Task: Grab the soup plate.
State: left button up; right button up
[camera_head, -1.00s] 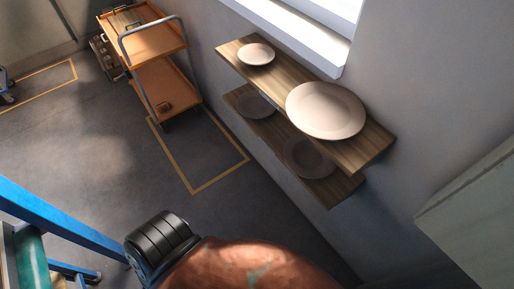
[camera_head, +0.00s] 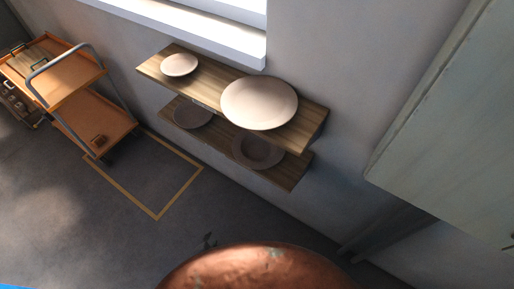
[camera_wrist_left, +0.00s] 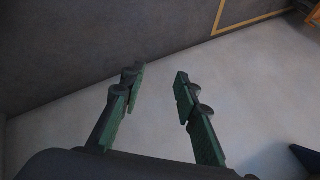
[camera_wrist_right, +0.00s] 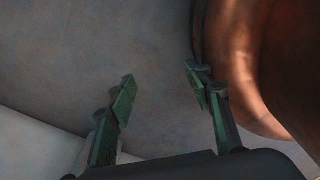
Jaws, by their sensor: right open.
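Four pale round plates lie on two wooden wall shelves. On the upper shelf are a small plate (camera_head: 180,65) and a large plate (camera_head: 260,103). On the shaded lower shelf are a greyish plate (camera_head: 193,117) and a plate with a sunken middle (camera_head: 258,152), which looks like the soup plate. My right gripper (camera_wrist_right: 157,80) is open and empty in the right wrist view; no plate shows there.
The upper shelf (camera_head: 152,69) overhangs the lower shelf (camera_head: 290,176), under a window sill (camera_head: 200,32). An orange trolley (camera_head: 75,80) stands at left. A pale cabinet (camera_head: 450,130) juts in at right. The floor inside the yellow outline (camera_head: 150,180) is clear.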

pick_arm(q)
jog(key=w+d+r+m+t, duration=0.25)
jog(key=w+r, duration=0.35)
jog(key=r, duration=0.3)
jog(key=w+d+r+m+t, duration=0.2)
jog(key=w+d+r, duration=0.3)
jog(key=r, duration=0.4)
jog(key=m+t+p, duration=0.2)
jog(key=m+t, duration=0.2)
jog(key=t, duration=0.1)
send_near(237, 152)
jog(key=w+a, duration=0.3)
jog(key=shift+m+h, duration=0.85)
jog(key=shift+h, duration=0.05)
jog(key=w+d, duration=0.1)
jog(key=w, duration=0.1)
jog(key=w+d, duration=0.1)
jog(key=w, duration=0.2)
jog(key=w+d+f, duration=0.1)
jog(key=w, duration=0.2)
jog(key=shift+w+d, duration=0.1)
jog(key=shift+d, duration=0.1)
pick_arm(e)
jog(key=shift+w+d+r, duration=0.1)
jog(key=shift+w+r, duration=0.6)
jog(key=shift+r, duration=0.2)
pick_arm(q)
grip_shut()
pick_arm(e)
jog(key=shift+d, duration=0.25)
